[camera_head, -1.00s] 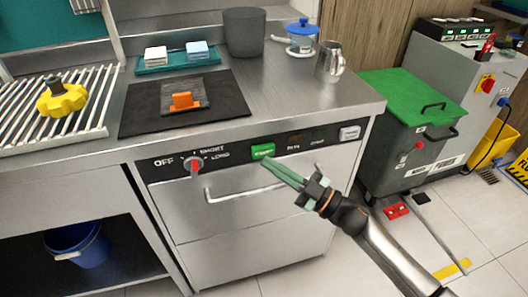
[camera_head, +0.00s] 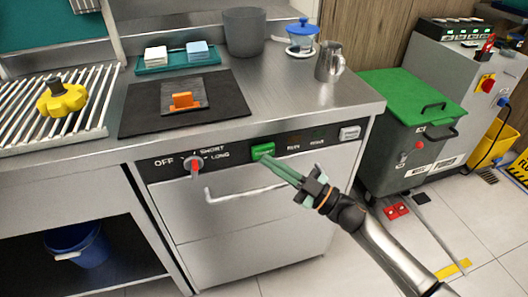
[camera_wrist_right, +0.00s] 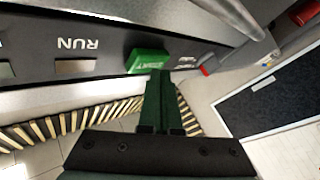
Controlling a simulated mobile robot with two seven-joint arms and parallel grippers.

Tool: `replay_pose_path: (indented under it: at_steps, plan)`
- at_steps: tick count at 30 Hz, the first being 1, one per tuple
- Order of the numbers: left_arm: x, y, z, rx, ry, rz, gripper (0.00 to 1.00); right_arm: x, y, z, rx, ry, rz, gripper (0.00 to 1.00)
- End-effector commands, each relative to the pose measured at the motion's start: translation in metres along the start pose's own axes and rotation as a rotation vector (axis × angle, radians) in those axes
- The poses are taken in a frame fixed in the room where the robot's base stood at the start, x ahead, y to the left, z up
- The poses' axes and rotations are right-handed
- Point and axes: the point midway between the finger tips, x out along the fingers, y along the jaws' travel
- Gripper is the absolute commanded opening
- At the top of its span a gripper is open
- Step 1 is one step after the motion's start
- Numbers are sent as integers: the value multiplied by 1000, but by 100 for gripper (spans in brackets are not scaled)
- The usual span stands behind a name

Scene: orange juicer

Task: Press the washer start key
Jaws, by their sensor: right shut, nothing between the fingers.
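The washer (camera_head: 250,215) is a steel front-loading machine under the counter, with a dark control strip along its top edge. The green start key (camera_head: 263,150) sits in the middle of that strip. In the right wrist view the key (camera_wrist_right: 147,61) stands out from the panel. My right gripper (camera_head: 266,159) is shut and empty, its green fingers pointing at the key from the lower right. In the wrist view its fingertips (camera_wrist_right: 159,75) are at the key's lower right edge; I cannot tell whether they touch it. My left gripper is not in view.
A dial with a red pointer (camera_head: 195,166) is left of the key, between OFF, SHORT and LONG marks. A light key (camera_head: 349,133) is at the strip's right end. The door handle (camera_head: 235,193) juts out below. A green-lidded bin (camera_head: 412,95) stands to the right.

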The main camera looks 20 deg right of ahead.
Motion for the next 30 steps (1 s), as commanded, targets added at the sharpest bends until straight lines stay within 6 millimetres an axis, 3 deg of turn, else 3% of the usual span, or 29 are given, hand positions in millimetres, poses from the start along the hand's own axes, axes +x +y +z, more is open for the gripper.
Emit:
replay_pose_path:
  at_steps: [30]
  plan:
    - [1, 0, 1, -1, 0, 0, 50, 7, 5, 5, 0, 0, 1, 0]
